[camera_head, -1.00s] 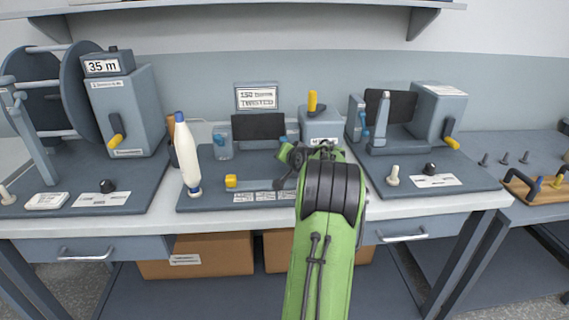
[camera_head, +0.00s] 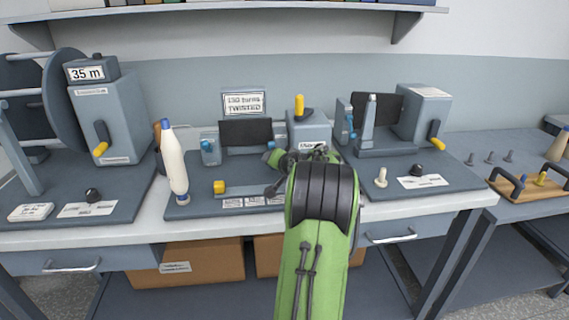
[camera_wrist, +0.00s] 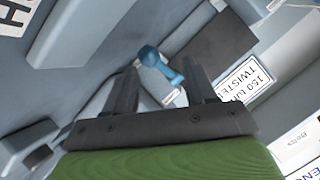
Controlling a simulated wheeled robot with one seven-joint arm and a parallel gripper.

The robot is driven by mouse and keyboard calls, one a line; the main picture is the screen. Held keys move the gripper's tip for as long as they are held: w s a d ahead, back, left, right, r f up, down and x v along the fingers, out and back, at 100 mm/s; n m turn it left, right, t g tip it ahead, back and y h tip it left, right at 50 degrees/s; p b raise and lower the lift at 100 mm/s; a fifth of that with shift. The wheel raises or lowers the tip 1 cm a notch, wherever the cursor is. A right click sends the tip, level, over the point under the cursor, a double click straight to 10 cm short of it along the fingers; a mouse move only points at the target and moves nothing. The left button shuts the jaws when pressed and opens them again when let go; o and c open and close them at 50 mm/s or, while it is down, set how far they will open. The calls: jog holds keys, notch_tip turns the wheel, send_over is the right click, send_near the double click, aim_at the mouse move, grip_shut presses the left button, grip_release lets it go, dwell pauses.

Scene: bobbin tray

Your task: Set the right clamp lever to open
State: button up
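The right clamp lever is a blue lever (camera_wrist: 155,62) with a rounded knob, in the wrist view beside the dark panel of the middle station. Its base is pale. My gripper (camera_wrist: 160,70) is open, with one dark finger on each side of the lever in the picture; I cannot tell whether either touches it. In the head view my arm covers most of this clamp, and the fingertips are hard to make out. The left clamp (camera_head: 209,150), also blue, stands across the dark panel (camera_head: 246,133).
A sign (camera_head: 243,102) reads 150 turns twisted. Another station (camera_head: 422,113) is at the right.

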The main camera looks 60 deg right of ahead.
jog(key=p+v, duration=0.1)
jog(key=v, duration=1.2)
jog(key=shift+d, duration=0.1)
